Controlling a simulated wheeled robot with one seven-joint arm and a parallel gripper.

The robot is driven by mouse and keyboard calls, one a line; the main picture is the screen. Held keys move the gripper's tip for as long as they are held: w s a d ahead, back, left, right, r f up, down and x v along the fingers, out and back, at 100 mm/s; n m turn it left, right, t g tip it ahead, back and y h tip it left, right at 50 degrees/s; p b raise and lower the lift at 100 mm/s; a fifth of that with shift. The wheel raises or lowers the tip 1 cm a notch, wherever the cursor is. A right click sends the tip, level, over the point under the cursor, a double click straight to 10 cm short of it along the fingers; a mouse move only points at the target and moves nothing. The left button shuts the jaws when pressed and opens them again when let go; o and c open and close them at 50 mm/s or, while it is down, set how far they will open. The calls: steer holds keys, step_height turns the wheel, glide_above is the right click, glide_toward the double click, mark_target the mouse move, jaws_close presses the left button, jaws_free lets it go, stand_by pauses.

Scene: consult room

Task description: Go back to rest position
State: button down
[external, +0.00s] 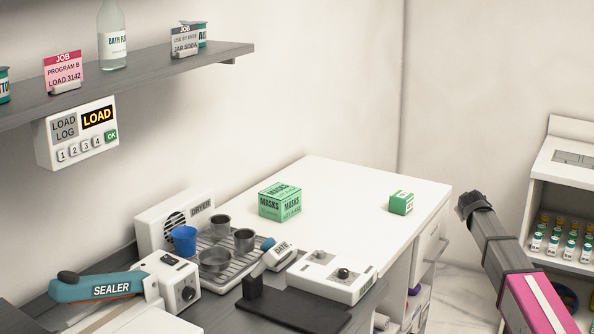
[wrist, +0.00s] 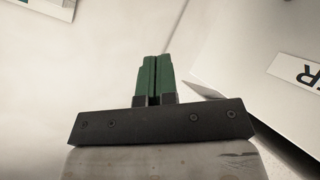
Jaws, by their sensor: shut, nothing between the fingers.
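My gripper (wrist: 156,80) shows in the wrist view with its two green fingers pressed together and nothing between them. In the external view my arm comes in from the lower right, and its dark end (external: 468,203) is in the air just right of the white counter's right end. The fingers themselves are hard to make out there. My gripper is apart from everything on the counter.
The white counter (external: 345,190) holds a large green masks box (external: 280,201) and a smaller green box (external: 401,202). A dryer, cups on a rack and a sealer (external: 105,287) stand at lower left. A shelf unit (external: 562,195) with vials is at right. Floor shows between.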

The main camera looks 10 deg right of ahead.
steer(key=s+a+f+m+g+y, duration=0.1)
steer(key=s+a+f+g+y, duration=0.15)
steer(key=s+a+f, duration=0.6)
steer(key=s+a+f+g+y, duration=0.1)
steer(key=s+a+f+g, duration=0.2)
steer(key=s+a+f, duration=0.55)
steer(key=s+a+f+g+y, duration=0.1)
steer(key=s+a+f, duration=0.2)
steer(key=s, duration=0.4)
steer(key=s+a+f+g, duration=0.2)
steer(key=s+f, duration=0.3)
steer(key=s, duration=0.3)
steer(key=s+a+f+g+y, duration=0.1)
steer(key=s+a+f, duration=0.2)
steer(key=s, duration=0.5)
steer(key=shift+a+f+m+g+y, duration=0.3)
steer(key=shift+a+f+g+y, duration=0.1)
steer(key=shift+a, duration=0.2)
